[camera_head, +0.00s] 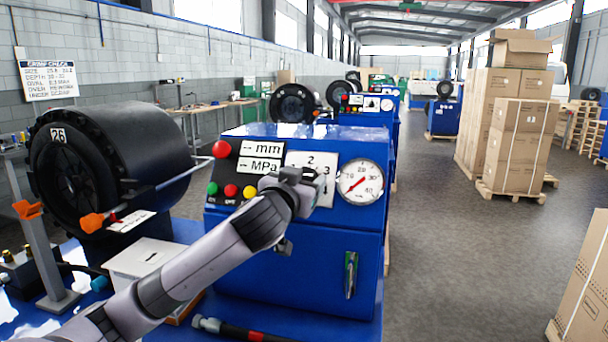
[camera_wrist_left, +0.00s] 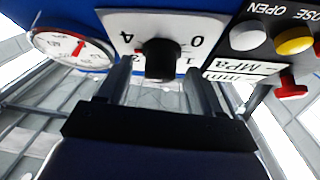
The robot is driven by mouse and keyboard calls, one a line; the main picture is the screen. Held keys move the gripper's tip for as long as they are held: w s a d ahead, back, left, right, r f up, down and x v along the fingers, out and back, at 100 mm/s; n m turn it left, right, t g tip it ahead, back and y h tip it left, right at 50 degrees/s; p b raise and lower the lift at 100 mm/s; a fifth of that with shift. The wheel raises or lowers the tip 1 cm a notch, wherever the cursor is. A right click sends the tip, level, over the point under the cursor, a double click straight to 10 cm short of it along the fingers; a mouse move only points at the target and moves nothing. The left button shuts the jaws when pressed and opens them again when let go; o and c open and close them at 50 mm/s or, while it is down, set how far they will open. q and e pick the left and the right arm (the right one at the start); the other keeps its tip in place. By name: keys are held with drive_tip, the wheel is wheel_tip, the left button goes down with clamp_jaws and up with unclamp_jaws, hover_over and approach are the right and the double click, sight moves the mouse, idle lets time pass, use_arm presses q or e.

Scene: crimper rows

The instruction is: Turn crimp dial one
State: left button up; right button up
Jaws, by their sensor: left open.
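The crimp dial is a black knob (camera_wrist_left: 161,58) on a white plate (camera_wrist_left: 120,22) with numbers round it. In the head view the plate (camera_head: 297,157) shows at the top of the blue crimper's front, and my gripper hides the knob. My left gripper (camera_head: 308,184) is in front of the plate. In the left wrist view its two fingers (camera_wrist_left: 157,85) stand apart, one to each side of the knob. I see gaps between the fingers and the knob. My right gripper is not in view.
A round pressure gauge (camera_head: 361,181) is right of the plate. A red button (camera_head: 222,149) and several coloured buttons are left of it. A large black crimp head (camera_head: 105,160) stands at the left. A hose (camera_head: 240,330) lies at the front.

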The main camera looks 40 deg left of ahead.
use_arm(q)
drive_tip(key=shift+w+a, duration=0.2)
drive_tip(key=shift+w, duration=0.3)
drive_tip(key=c, duration=1.1)
drive_tip(key=shift+o, duration=0.2)
drive_tip(key=shift+n+y, duration=0.3)
drive_tip(key=shift+n, duration=0.1)
